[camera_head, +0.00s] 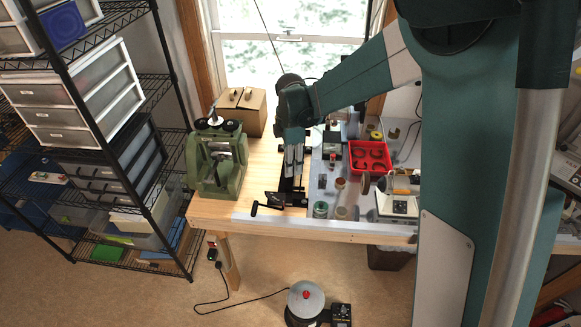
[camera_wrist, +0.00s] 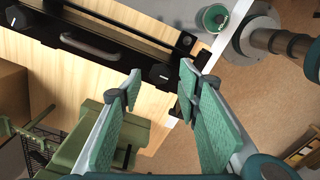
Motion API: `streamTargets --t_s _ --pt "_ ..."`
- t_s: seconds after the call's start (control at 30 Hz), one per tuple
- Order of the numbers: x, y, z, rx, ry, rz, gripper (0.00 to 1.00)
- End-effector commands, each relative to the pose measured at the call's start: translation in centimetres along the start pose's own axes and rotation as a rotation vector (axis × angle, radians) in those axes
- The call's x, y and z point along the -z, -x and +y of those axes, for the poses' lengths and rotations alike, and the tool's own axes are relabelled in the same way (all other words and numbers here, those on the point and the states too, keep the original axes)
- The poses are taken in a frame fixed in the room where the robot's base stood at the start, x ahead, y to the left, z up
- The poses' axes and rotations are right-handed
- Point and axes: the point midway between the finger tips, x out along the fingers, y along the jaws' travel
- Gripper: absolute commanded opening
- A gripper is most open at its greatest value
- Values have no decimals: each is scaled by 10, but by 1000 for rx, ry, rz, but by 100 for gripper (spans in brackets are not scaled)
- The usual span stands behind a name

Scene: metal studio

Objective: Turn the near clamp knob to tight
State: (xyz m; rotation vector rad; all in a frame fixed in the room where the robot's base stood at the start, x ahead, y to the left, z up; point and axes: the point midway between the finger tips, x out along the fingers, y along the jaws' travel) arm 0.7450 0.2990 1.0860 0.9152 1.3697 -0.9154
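A black bench tool (camera_head: 283,198) lies along the wooden table near its front edge. In the wrist view its dark bar (camera_wrist: 105,52) carries a grey handle. The near clamp knob (camera_wrist: 161,74) is a dark round knob with a light mark, at the end of the bar by the table edge. A second similar knob (camera_wrist: 14,16) is at the far end. My gripper (camera_head: 291,174) points down above the tool. In the wrist view my gripper (camera_wrist: 160,82) is open, with the near knob seen between its fingertips. I cannot tell whether they touch it.
A green rolling mill (camera_head: 205,170) stands close to the left, with a cardboard box (camera_head: 241,110) behind. Right of the tool are small jars (camera_head: 320,210), a red tray (camera_head: 370,150) and a bench motor (camera_head: 398,203). A wire shelf (camera_head: 125,170) stands further left.

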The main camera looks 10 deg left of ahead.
Motion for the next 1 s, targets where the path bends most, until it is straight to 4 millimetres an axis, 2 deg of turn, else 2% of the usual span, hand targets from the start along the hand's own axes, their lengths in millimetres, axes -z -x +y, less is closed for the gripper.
streamTargets --t_s 0.2,0.57,0.6,0.8,1.0 --pt "0 -16 0 0 0 0 34" --pt "0 -20 0 0 0 0 34" --pt "0 -20 0 0 0 0 33" --pt "0 -20 0 0 0 0 6" --pt "0 -20 0 0 -3 0 6"
